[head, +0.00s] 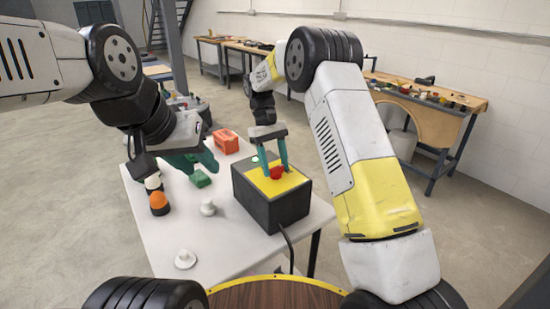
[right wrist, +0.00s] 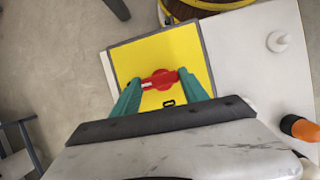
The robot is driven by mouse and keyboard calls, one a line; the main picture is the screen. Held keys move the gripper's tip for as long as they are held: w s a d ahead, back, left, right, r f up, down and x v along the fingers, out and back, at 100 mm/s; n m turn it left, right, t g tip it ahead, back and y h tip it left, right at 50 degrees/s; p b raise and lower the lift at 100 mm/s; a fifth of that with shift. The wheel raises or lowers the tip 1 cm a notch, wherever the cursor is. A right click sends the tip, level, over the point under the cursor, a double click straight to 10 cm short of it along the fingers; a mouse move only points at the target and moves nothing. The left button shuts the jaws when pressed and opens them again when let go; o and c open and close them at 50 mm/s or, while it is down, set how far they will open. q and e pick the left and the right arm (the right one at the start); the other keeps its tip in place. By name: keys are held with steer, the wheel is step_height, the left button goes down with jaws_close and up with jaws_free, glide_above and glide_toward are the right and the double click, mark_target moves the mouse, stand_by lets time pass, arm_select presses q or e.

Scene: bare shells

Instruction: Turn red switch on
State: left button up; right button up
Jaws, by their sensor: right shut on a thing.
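The red switch (head: 277,172) sits on the yellow top of a dark box (head: 268,207) on the white table. It also shows in the right wrist view (right wrist: 160,79) as a red lever on a round red base. My right gripper (head: 272,170) points down at the box top. Its green fingers stand on either side of the switch and are shut on its lever, as the right wrist view shows (right wrist: 160,84). My left gripper (head: 192,163) hangs over the far left of the table, apart from the box; its opening is unclear.
A cable (head: 289,245) runs from the box over the front edge. Workbenches stand behind.

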stand_by(0.3)
steer(key=o, duration=1.4)
steer(key=shift+c, duration=0.2)
steer(key=v, duration=0.7)
steer(key=shift+r, duration=0.35)
steer(key=shift+w, duration=0.1)
